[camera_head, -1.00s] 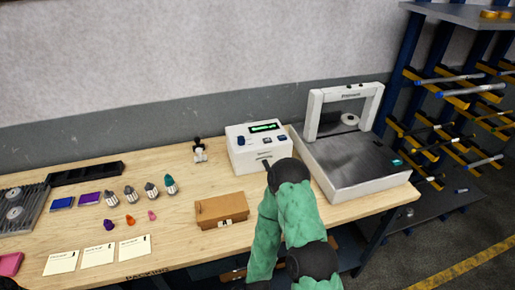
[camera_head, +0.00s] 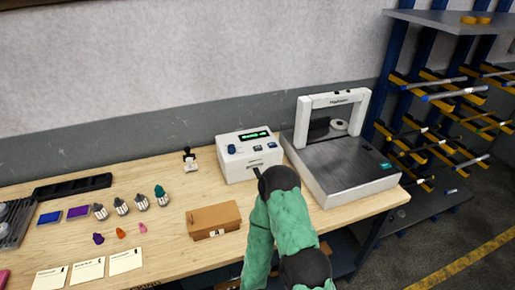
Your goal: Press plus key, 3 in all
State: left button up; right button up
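A white control box (camera_head: 249,155) stands on the wooden bench, with a small green-lit display (camera_head: 255,135), a dark blue knob (camera_head: 231,149) and two small dark keys (camera_head: 265,146) on its sloped top. The key markings are too small to read, so I cannot tell which is the plus key. My green-sleeved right arm comes up from the bottom of the head view. Its dark gripper (camera_head: 260,175) is at the front of the box, low and near its right side. The wrist hides most of the fingers. My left gripper is not in view.
A white-framed machine with a grey plate (camera_head: 345,165) stands right of the box. A cardboard box (camera_head: 213,219) lies in front of it. A stamp (camera_head: 190,160), several bottles (camera_head: 142,202) and cards (camera_head: 88,270) are to the left. A blue rack (camera_head: 420,110) stands far right.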

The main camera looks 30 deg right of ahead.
grip_shut()
dwell(1.1)
